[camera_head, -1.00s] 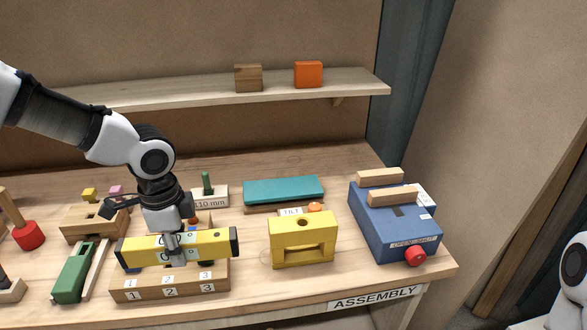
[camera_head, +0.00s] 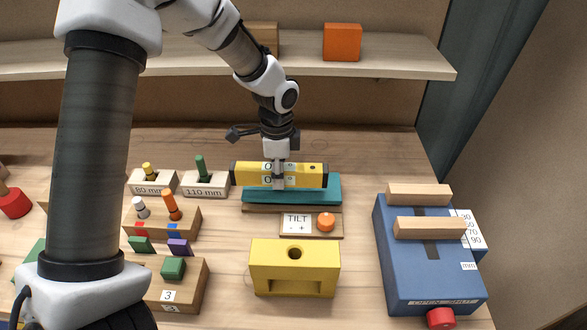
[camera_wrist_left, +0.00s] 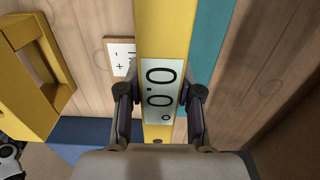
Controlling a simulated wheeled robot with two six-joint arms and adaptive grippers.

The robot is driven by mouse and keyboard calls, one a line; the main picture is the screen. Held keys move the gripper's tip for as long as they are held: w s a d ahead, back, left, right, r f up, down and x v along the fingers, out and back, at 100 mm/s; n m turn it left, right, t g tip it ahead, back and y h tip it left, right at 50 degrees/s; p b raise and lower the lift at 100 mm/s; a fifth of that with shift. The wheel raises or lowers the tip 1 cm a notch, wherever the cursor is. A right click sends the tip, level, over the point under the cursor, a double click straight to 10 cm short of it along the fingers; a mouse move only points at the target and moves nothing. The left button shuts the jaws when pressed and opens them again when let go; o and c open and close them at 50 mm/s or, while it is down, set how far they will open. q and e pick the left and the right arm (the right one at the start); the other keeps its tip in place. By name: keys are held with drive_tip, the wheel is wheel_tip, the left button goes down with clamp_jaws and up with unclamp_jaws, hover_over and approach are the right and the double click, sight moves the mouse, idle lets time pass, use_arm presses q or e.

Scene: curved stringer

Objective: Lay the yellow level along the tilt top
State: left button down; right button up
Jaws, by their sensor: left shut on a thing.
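My left gripper (camera_head: 279,182) is shut across the middle of the yellow level (camera_head: 310,176). The level has black end caps and a white label reading 0.0°, and runs left to right. It is over the rear part of the teal tilt top (camera_head: 325,194), reaching past its left end; I cannot tell whether they touch. In the left wrist view, the fingers (camera_wrist_left: 160,95) straddle the level (camera_wrist_left: 166,30) and a teal strip (camera_wrist_left: 208,45) shows along its right side. The tilt base carries a TILT label (camera_head: 296,223) and an orange knob (camera_head: 326,222). My right gripper is out of view.
A yellow block with a hole (camera_head: 295,270) stands in front of the tilt stand. A blue box (camera_head: 400,265) with wooden bars (camera_head: 430,228) is at right. Peg blocks (camera_head: 205,184) sit at left. The shelf (camera_head: 400,65) behind holds an orange block (camera_head: 342,42).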

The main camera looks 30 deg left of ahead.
sight(292, 166)
use_arm(q)
drive_tip(key=w, duration=0.4)
drive_tip(key=shift+w+d+f, duration=0.15)
drive_tip(key=shift+d+f, duration=0.1)
drive_tip(key=shift+d, duration=0.05)
drive_tip(key=shift+w+f+p, duration=0.1)
drive_tip(key=shift+f+p, duration=0.1)
drive_tip(key=shift+p, duration=0.15)
drive_tip(key=shift+s+d+f+p, duration=0.1)
drive_tip(key=shift+s+f+p, duration=0.1)
drive_tip(key=shift+f, duration=0.4)
drive_tip(key=shift+s+f+p, duration=0.1)
drive_tip(key=shift+f+p, duration=0.05)
drive_tip(key=shift+f, duration=0.4)
drive_tip(key=shift+w+f, duration=0.15)
drive_tip(key=shift+f, duration=0.25)
drive_tip(key=shift+w, duration=0.15)
drive_tip(key=shift+f, duration=0.15)
drive_tip(key=c, duration=0.8)
unclamp_jaws()
drive_tip(key=shift+o, duration=0.2)
